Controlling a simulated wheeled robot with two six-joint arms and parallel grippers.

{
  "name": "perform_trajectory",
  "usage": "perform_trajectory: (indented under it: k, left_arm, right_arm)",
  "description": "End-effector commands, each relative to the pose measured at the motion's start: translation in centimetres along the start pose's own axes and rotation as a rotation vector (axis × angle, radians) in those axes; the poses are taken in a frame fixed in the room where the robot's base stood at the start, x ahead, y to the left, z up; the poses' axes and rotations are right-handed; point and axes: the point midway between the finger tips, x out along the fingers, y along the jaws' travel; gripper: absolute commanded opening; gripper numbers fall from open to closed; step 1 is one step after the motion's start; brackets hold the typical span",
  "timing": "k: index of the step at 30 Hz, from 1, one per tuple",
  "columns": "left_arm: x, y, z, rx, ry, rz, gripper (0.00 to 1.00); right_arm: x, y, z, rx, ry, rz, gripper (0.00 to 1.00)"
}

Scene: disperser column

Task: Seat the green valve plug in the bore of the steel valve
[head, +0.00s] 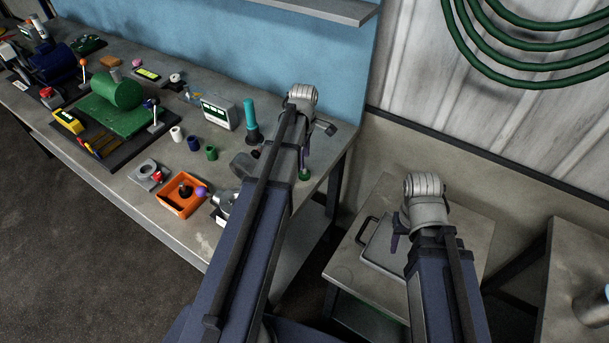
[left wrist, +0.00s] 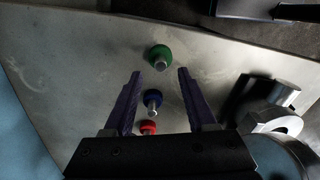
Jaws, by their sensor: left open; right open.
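The green valve plug (left wrist: 160,56), a round green knob with a short metal stem, is on the bench top in the left wrist view. It also shows near the bench's right end in the head view (head: 304,175). My left gripper (left wrist: 159,72) is open and empty above the bench, its fingertips pointing at the green plug. A blue plug (left wrist: 152,99) and a red plug (left wrist: 148,127) lie in line nearer the palm. The grey steel valve (left wrist: 276,119) is at the right of the wrist view; its bore is not clear. My right gripper (head: 397,233) is open, partly hidden by its wrist.
An orange tray (head: 168,207), a teal-topped tool (head: 250,118), a grey meter (head: 219,112) and small cups (head: 193,143) stand on the bench left of my left arm. A lower table (head: 470,232) with a handled grey case (head: 376,250) lies under my right arm.

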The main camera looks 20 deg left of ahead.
Motion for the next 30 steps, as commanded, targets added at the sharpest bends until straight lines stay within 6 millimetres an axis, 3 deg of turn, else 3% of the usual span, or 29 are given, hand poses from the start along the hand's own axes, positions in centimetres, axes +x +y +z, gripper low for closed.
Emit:
perform_trajectory:
  k: [10, 20, 30]
  left_arm:
    - [4.5, -0.1, 0.2, 0.000, 0.000, 0.000, 0.57]
    - [4.6, -0.1, 0.1, 0.000, 0.000, 0.000, 0.56]
    - [4.6, -0.1, 0.1, 0.000, 0.000, 0.000, 0.17]
  right_arm:
    - [4.5, -0.4, -0.3, 0.001, 0.000, 0.000, 0.50]
    - [4.5, -0.4, -0.3, 0.001, 0.000, 0.000, 0.50]
    - [4.6, -0.4, -0.3, 0.001, 0.000, 0.000, 0.50]
